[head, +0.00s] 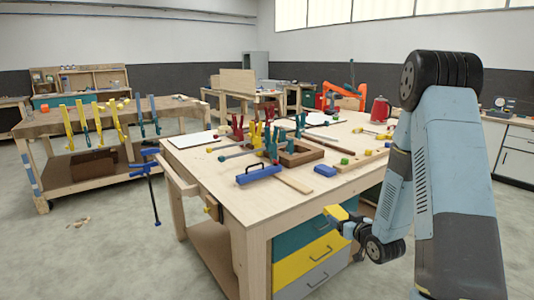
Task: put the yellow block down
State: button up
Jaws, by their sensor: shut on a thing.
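My gripper (341,222) is low at the front right, in front of the workbench's drawers and below the level of the bench top. It is shut on the yellow block (335,212). The block shows as a small yellow patch at the gripper's tip, and the rest of it is hard to make out at this size.
A second bench (60,122) stands left. The floor between them is mostly clear.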

notch_tip(320, 180, down, 15)
jog(key=s+a+m+t+h, duration=0.1)
jog(key=a+m+h, duration=0.1)
jog(key=m+h, duration=0.1)
jog(key=shift+s+a+f+m+h, duration=0.2)
jog(key=shift+s+a+m+h, duration=0.15)
jog(key=shift+h, duration=0.55)
